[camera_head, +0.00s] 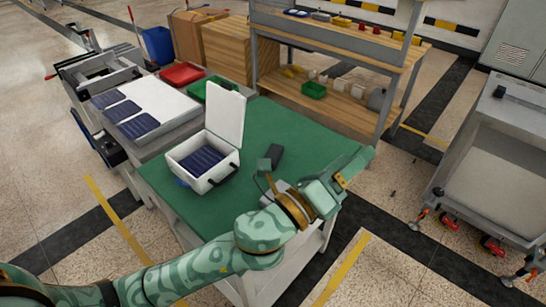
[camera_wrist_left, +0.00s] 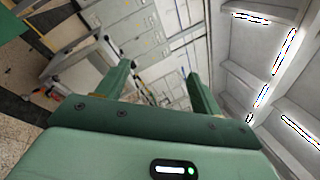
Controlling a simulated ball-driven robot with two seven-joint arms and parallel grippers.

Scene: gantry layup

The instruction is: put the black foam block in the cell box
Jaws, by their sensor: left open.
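The black foam block appears to be the small dark block (camera_head: 276,155) lying on the green mat, right of the box. The cell box (camera_head: 224,178) is a white case on the mat with its lid standing open. Dark blue cells (camera_head: 202,160) lie inside it. My left gripper (camera_head: 358,166) is at the right end of the mat, right of the dark block and apart from it. In the left wrist view its two green fingers (camera_wrist_left: 160,72) are spread with nothing between them. My right gripper is not in view.
The green mat (camera_head: 290,130) has free room behind the dark block. A panel with dark blue cells (camera_head: 165,100) lies left of the box. Red (camera_head: 182,74) and green (camera_head: 200,90) trays stand behind. A wooden shelf (camera_head: 330,100) stands at the back, a grey cart (camera_head: 490,165) at right.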

